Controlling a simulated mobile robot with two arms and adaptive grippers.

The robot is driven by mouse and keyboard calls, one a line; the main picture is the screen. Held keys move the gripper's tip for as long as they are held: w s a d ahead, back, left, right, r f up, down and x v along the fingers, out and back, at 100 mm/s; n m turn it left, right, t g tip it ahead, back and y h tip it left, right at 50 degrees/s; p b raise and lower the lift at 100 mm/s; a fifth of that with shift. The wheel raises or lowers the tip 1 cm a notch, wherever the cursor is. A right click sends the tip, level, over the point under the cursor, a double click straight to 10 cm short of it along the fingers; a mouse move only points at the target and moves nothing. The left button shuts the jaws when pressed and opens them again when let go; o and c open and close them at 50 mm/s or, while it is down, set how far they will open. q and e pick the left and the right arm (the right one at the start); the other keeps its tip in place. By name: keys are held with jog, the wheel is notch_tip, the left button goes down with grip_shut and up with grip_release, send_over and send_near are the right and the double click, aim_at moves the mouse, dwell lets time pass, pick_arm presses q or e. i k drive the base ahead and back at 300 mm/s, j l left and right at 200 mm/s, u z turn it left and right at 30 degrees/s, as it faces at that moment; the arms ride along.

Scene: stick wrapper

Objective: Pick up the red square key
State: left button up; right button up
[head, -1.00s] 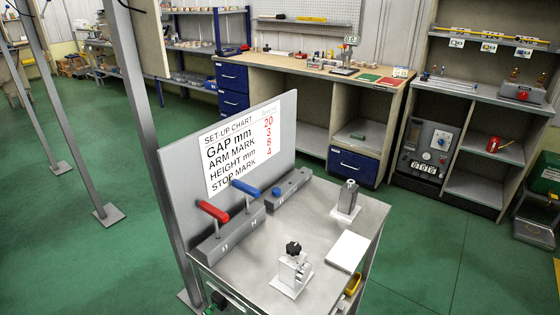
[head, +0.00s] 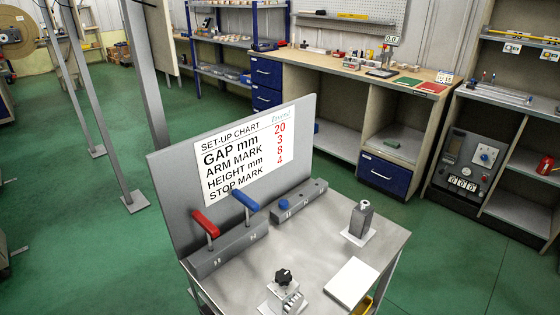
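A key with a red T-shaped handle (head: 206,222) stands upright in a grey block (head: 228,248) at the left of the small metal table (head: 318,238). I cannot tell from here whether its shaft is square. A key with a blue handle (head: 245,201) stands in the same block, just right of the red one. Neither of my grippers is in the head view.
A set-up chart (head: 245,155) on an upright panel rises behind the keys. A second grey block (head: 300,201), a small grey fixture (head: 361,217), a white pad (head: 351,283) and a black-knobbed fixture (head: 285,282) share the table. Green floor is open around it.

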aim_at(211, 230)
jog(key=u, duration=0.45)
jog(key=j+u, duration=0.15)
jog(key=u, duration=0.25)
jog(key=j+u, duration=0.1)
jog(key=u, duration=0.35)
jog(key=j+u, duration=0.1)
jog(key=u, duration=0.3)
jog(key=j+u, duration=0.1)
jog(key=u, duration=0.75)
jog(key=i+j+u, duration=0.1)
jog(key=u, duration=0.35)
